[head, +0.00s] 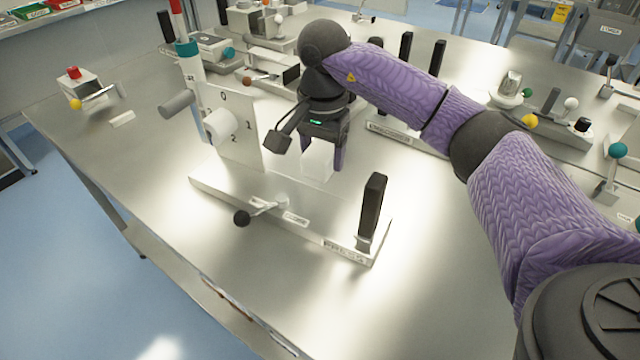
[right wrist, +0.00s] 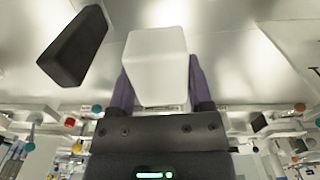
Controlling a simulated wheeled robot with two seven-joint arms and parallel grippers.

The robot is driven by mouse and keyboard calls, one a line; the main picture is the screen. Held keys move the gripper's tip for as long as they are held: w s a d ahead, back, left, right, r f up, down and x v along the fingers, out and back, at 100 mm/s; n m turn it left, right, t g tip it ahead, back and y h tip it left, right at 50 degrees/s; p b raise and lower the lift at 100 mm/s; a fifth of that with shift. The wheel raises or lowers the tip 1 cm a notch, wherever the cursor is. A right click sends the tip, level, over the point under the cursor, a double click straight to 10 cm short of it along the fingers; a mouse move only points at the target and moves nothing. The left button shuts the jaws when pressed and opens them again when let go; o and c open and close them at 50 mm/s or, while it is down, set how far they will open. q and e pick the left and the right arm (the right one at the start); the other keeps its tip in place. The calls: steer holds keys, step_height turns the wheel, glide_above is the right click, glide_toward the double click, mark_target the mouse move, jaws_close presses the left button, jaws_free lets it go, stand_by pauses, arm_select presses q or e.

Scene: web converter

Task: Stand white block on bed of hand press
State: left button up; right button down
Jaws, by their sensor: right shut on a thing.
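My right gripper (head: 322,158) points down with its purple fingers shut on the white block (head: 316,160). In the right wrist view the block (right wrist: 158,62) sits between the two fingers, with its lower part facing away from the palm. The hand press (head: 290,222) appears to be the long low pale base in front, with a labelled front edge, a black upright handle (head: 372,205) and a black-knobbed lever (head: 242,218). The block appears just above or behind this base; the exact gap cannot be told. My left gripper is not in view.
A red-topped device (head: 85,88) is at the far left. Another base with black posts (head: 395,132) lies behind my right arm. The front right of the table is clear.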

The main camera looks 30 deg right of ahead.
mark_target(322, 206)
steer(key=shift+w+d+f, duration=0.1)
steer(key=shift+w+f, duration=0.1)
steer(key=shift+f, duration=0.35)
steer(key=shift+w+d+f, duration=0.1)
steer(key=shift+w+f, duration=0.1)
steer(key=shift+f, duration=0.3)
steer(key=f, duration=0.2)
steer(key=f+b, duration=0.1)
steer(key=f, duration=0.4)
steer(key=shift+s+a+f+b, duration=0.15)
steer(key=shift+s+f+b, duration=0.1)
steer(key=shift+f+b, duration=0.15)
steer(key=shift+f, duration=0.2)
jaws_free()
steer(key=shift+r, duration=0.25)
step_height(322, 206, up, 12)
steer(key=shift+p, duration=1.15)
